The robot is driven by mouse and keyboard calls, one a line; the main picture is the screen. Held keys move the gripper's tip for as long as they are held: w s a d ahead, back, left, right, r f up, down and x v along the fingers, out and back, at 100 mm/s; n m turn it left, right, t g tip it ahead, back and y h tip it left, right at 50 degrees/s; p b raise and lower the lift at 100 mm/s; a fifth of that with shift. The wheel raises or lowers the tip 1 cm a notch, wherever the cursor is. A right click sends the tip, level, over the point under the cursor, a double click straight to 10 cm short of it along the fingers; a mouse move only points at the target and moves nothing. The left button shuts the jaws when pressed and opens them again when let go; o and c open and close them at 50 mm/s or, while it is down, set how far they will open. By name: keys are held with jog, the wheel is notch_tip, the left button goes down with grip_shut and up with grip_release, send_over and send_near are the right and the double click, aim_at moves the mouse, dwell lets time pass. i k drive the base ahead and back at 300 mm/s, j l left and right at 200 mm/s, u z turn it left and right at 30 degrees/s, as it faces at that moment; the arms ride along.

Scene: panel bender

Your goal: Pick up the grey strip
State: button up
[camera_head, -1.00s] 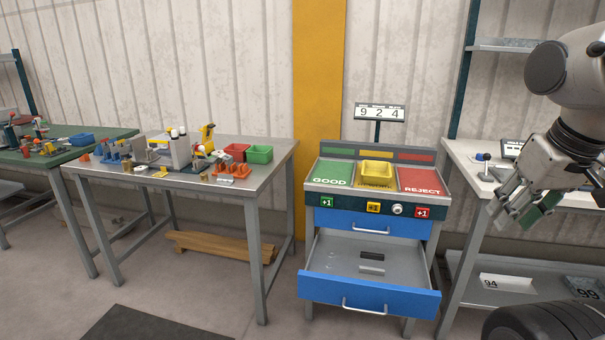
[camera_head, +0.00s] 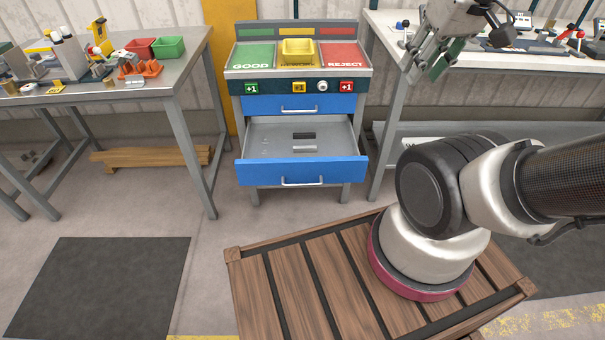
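The lower drawer (camera_head: 262,141) of the cabinet stands open. Two small flat strips lie apart on its floor: a dark one (camera_head: 303,136) toward the back and a lighter grey strip (camera_head: 304,148) just in front of it. Both are small in the picture. My gripper (camera_head: 430,62) is at the upper right, to the right of the cabinet and in front of the white bench. Its fingers look apart, with a green face on one of them, and I see no strip between them. It is well away from the drawer.
The blue drawer front (camera_head: 300,172) juts out into the room. A yellow tray (camera_head: 298,51) sits between the green GOOD and red REJECT areas on the cabinet top. A cluttered metal table (camera_head: 160,85) stands left, the white bench (camera_head: 520,60) right. A dark mat (camera_head: 100,288) lies on clear floor.

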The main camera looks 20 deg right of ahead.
aim_at(306, 149)
jog(key=i+l, duration=0.25)
jog(key=l, duration=0.15)
jog(key=i+l+u, duration=0.1)
jog(key=i+l, duration=0.4)
jog(key=l, duration=0.25)
jog(key=i+l+u, duration=0.1)
jog(key=l, duration=0.3)
jog(key=i, duration=0.1)
